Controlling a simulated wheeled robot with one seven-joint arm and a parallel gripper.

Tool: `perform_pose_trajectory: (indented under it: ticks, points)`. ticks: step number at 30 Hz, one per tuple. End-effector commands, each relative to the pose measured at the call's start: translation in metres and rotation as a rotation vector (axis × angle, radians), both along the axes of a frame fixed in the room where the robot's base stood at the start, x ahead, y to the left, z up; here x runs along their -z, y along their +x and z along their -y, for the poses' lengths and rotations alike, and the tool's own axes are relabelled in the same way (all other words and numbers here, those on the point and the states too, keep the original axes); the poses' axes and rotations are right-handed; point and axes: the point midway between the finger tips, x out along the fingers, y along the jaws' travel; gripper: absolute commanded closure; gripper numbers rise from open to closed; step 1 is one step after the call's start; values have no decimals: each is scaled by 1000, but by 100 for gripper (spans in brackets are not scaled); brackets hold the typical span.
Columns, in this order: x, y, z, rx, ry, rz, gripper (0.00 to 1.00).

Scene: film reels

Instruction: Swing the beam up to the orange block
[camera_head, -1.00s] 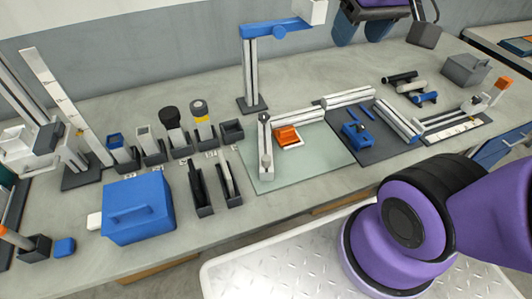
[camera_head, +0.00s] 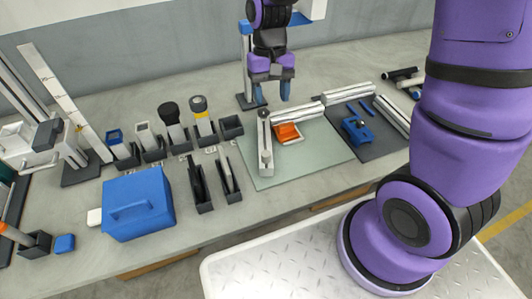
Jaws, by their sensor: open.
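An orange block (camera_head: 288,132) sits on a white patch on the pale green mat (camera_head: 290,163). A silver beam (camera_head: 265,145) lies on the mat just left of the block, running front to back, with a round dark end at the back. A gap shows between the beam and the block. Another silver bar (camera_head: 297,114) runs along the back of the mat, behind the block. My gripper (camera_head: 271,93) points down with its blue fingers apart and empty. It is above and behind the block and the beam's back end; its exact height cannot be told.
A post with a blue arm (camera_head: 246,60) stands behind my gripper. Several holders with upright tools (camera_head: 203,118) and a blue box (camera_head: 138,204) are at the left. A dark mat (camera_head: 378,143) with a blue clamp (camera_head: 357,130) lies at the right. The green mat's front is clear.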

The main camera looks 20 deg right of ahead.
Motion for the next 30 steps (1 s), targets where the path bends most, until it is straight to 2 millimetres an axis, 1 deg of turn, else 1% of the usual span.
perform_pose_trajectory:
  ticks: [1, 3, 6, 9, 17, 30]
  points:
    - [16, 2, -5, 3, -3, -34, 45]
    - [32, 3, -11, 7, -6, -68, 45]
    - [51, 4, -17, 15, -11, -106, 45]
    - [62, 4, -21, 19, -14, -130, 45]
    - [80, -1, -23, 22, -16, -144, 45]
    - [148, -30, -26, 23, -16, -145, 45]
